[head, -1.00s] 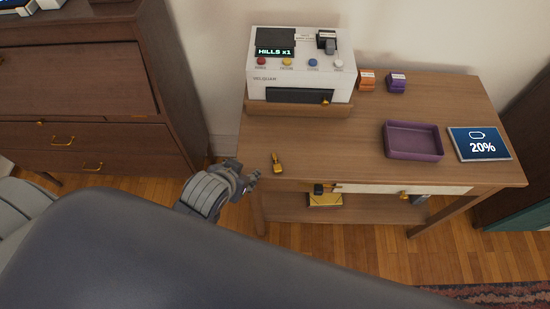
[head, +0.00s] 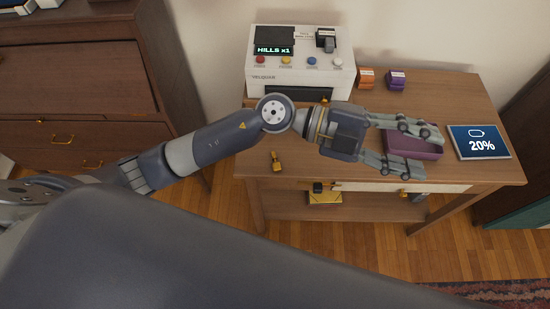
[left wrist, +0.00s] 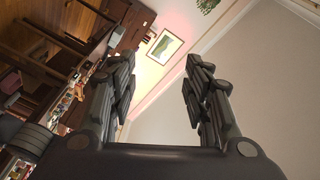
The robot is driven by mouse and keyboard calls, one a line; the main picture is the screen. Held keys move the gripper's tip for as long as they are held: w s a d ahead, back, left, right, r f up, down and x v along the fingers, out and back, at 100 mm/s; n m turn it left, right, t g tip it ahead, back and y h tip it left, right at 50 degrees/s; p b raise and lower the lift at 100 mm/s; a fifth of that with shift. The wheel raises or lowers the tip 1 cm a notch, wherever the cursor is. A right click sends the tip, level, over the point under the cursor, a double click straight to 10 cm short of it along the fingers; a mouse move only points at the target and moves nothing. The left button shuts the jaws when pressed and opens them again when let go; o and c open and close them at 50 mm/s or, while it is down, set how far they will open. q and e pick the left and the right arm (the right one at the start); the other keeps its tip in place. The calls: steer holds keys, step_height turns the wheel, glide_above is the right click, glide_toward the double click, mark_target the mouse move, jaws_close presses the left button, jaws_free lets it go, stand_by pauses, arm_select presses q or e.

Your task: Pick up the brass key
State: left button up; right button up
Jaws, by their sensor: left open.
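The small brass key (head: 276,161) lies on the wooden table (head: 460,110), near its front left edge in the head view. My left gripper (head: 434,153) is over the right part of the table, its fingers pointing right and spread apart with nothing between them. It is well to the right of the key, and my forearm passes just behind the key in the picture. In the left wrist view the open fingers (left wrist: 160,90) frame a wall and a distant picture; the key does not show there. My right gripper is not in view.
A white machine (head: 345,75) with coloured buttons stands at the table's back left. Orange (head: 366,78) and purple (head: 397,80) blocks stand beside it. A purple tray (head: 415,142) is partly hidden by my gripper. A wooden cabinet (head: 80,80) stands left.

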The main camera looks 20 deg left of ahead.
arm_select(q)
steer(key=s+a+f+m+g+y, duration=0.1)
steer(key=a+f+m+g+y, duration=0.15)
steer(key=f+y, duration=0.55)
steer(key=n+t+y+p, duration=0.1)
steer(key=n+t+y, duration=0.2)
steer(key=y, duration=0.7)
glide_above(276, 162)
steer(key=shift+g, duration=0.25)
step_height(276, 162, down, 15)
steer(key=shift+w+d+f, duration=0.1)
steer(key=shift+w+d, duration=0.05)
steer(key=f, duration=0.1)
steer(key=f+p, duration=0.1)
steer(key=f, duration=0.1)
steer(key=f+p, duration=0.1)
steer(key=f, duration=0.1)
steer(key=shift+s+a+f, duration=0.2)
steer(key=shift+s+f, duration=0.05)
steer(key=shift+f, duration=0.3)
steer(key=c, duration=1)
